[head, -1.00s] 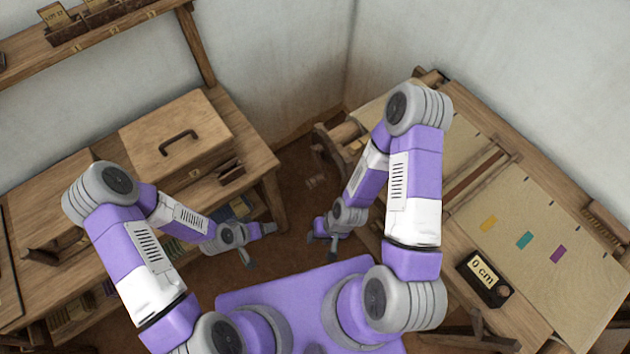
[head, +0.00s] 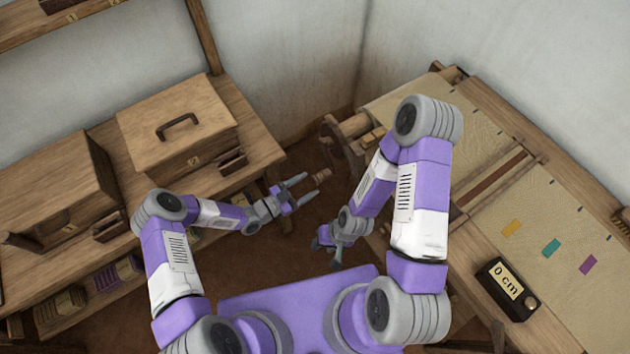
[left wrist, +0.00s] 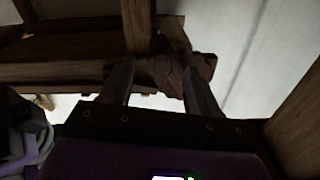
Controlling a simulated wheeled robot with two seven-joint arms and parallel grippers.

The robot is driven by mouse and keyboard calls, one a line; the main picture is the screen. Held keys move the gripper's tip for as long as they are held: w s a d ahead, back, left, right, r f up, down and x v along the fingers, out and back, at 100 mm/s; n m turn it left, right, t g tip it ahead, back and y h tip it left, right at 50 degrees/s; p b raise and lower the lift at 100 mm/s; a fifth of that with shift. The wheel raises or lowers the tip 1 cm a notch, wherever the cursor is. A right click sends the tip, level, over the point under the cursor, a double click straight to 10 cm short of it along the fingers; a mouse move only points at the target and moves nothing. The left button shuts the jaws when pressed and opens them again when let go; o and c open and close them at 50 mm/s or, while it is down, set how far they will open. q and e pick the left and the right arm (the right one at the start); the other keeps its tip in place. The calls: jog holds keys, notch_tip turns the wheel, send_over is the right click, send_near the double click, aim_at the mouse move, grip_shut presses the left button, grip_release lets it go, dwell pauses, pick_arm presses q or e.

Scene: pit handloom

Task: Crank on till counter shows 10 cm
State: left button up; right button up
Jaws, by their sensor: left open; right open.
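The counter (head: 507,289) is a dark box at the front of the loom (head: 455,230) on the right; its face reads 0 cm. A small brown wooden knob (head: 322,176), which looks like the crank's handle, shows by the loom's left end. My left gripper (head: 309,185) is open, its fingers pointing toward the knob with a small gap; nothing is held. In the left wrist view its two fingers (left wrist: 160,82) are spread, with wooden parts (left wrist: 165,70) seen between and beyond them. My right gripper (head: 328,255) is open and empty, low, left of the loom.
A wooden bench (head: 262,153) with a lidded chest (head: 180,128) stands at the left, with a shelf (head: 60,22) above it. The loom's cloth (head: 545,215) carries yellow, teal and purple marks. Open brown floor (head: 285,245) lies between bench and loom.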

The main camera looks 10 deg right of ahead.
aim_at(315, 181)
pick_arm(q)
jog(key=shift+x, duration=1.95)
grip_shut()
